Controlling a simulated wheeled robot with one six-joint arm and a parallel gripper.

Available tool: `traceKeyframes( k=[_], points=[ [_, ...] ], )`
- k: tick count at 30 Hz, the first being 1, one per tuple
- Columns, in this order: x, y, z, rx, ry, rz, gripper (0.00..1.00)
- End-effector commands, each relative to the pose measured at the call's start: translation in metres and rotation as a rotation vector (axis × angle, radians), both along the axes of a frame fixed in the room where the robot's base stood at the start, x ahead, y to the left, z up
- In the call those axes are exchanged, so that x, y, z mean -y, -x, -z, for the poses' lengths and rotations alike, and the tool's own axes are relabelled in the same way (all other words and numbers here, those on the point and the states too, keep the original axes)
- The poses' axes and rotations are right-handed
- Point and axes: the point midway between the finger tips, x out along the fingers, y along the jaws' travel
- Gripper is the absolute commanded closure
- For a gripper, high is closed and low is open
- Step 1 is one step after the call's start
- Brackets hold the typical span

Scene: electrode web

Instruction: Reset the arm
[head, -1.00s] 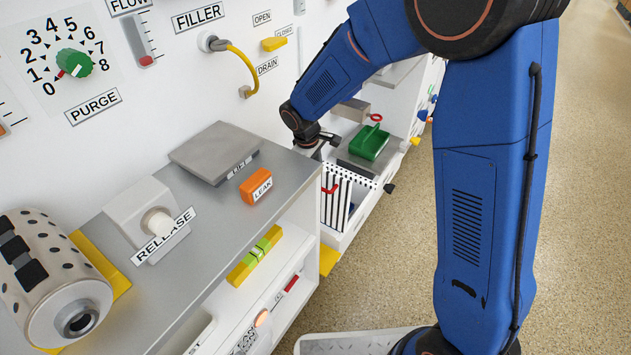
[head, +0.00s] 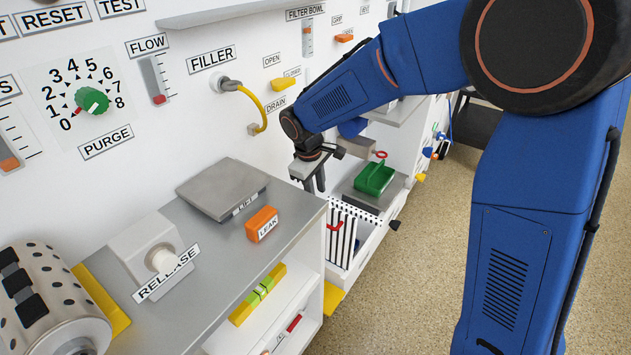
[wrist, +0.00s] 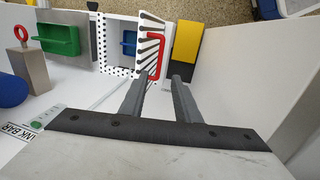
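My blue arm reaches over the counter in the head view, with my gripper (head: 315,184) at its end, pointing down. In the wrist view my gripper (wrist: 158,80) shows two grey fingers standing apart with nothing between them, so it is open and empty. Beyond the fingertips is a white slotted rack (head: 340,238) with a red handle piece in it. In the wrist view the rack (wrist: 122,35) and red handle (wrist: 157,58) lie just past the fingers, apart from them.
A green tray (head: 374,179) stands on a grey block right of my gripper. An orange LEAK block (head: 262,224), a grey plate (head: 222,188) and the white RELEASE unit (head: 150,250) sit on the counter. A yellow hose (head: 255,105) hangs from the wall. Open floor lies to the right.

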Motion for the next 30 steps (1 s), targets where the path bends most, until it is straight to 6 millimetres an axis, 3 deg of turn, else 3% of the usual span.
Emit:
traceKeyframes(
  k=[5,8,17,30],
  points=[
    [0.003,0.001,-0.002,0.002,-0.003,0.005,0.71],
    [0.014,0.005,-0.012,0.009,-0.013,0.029,0.71],
    [0.089,0.045,-0.065,0.057,-0.081,0.201,0.71],
    [0.185,0.134,-0.117,0.137,-0.189,0.466,0.71]
  ],
)
